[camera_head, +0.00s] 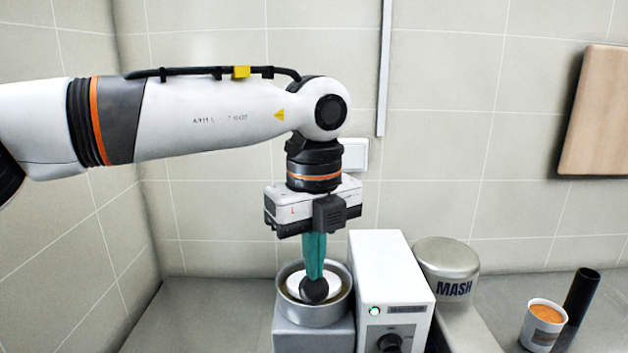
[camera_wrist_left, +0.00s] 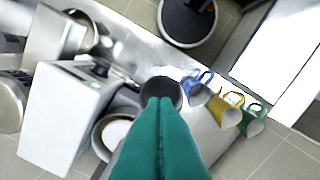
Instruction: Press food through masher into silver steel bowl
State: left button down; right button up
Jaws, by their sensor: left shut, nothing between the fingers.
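A round silver steel bowl (camera_head: 338,310) stands on a grey block, with a white disc-like surface (camera_head: 296,284) inside; it also shows in the left wrist view (camera_wrist_left: 99,146). My left gripper (camera_head: 314,276) points straight down over it, its teal fingers shut and empty. A dark round knob (camera_head: 314,291) is right at the fingertips, over the bowl; it also shows in the left wrist view (camera_wrist_left: 160,88). I cannot tell whether the fingers touch it. A silver drum marked MASH (camera_head: 447,267) stands at the right. A white cup of orange food (camera_head: 545,322) stands farther right. My right gripper is not in view.
A white box (camera_head: 385,275) with a green light and dial stands close beside the bowl. A black tube (camera_head: 582,293) stands by the cup. Blue (camera_wrist_left: 196,88), yellow (camera_wrist_left: 227,110) and green (camera_wrist_left: 251,121) jugs show in the wrist view. A wooden board (camera_head: 597,115) hangs on the wall.

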aim_at(313, 304)
pick_arm(q)
jog(key=shift+f+b, duration=1.6)
jog(key=shift+f, duration=0.25)
jog(key=shift+s+f+b, duration=0.1)
jog(key=shift+f+b, duration=1.65)
jog(key=shift+f, duration=0.2)
dwell(4.2)
